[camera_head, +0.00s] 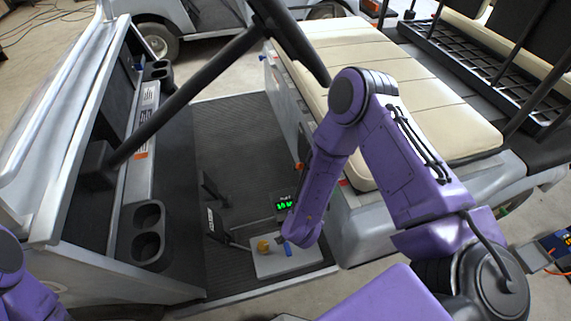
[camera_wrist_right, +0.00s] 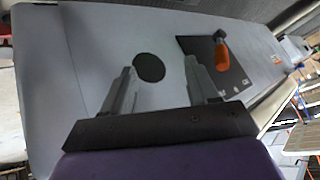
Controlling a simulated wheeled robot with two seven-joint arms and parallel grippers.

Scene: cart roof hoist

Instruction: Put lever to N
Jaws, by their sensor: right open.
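The lever (camera_wrist_right: 222,54) shows in the right wrist view as an orange handle on a dark plate (camera_wrist_right: 212,68). The plate is set in a grey panel (camera_wrist_right: 90,60), with a round black spot (camera_wrist_right: 149,67) left of it. My right gripper (camera_wrist_right: 160,64) is open and empty, facing this panel. The lever stands just beyond and to the right of its right finger. I cannot tell from the picture whether they touch. The lever's position markings are too small to read. My left gripper is out of view.
A cart with a cream seat (camera_head: 390,90), a steering column (camera_head: 190,92) and cup holders (camera_head: 148,232) surrounds my arm. A pale board with a yellow knob (camera_head: 263,246) and a blue piece (camera_head: 287,249) lies on the dark floor mat.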

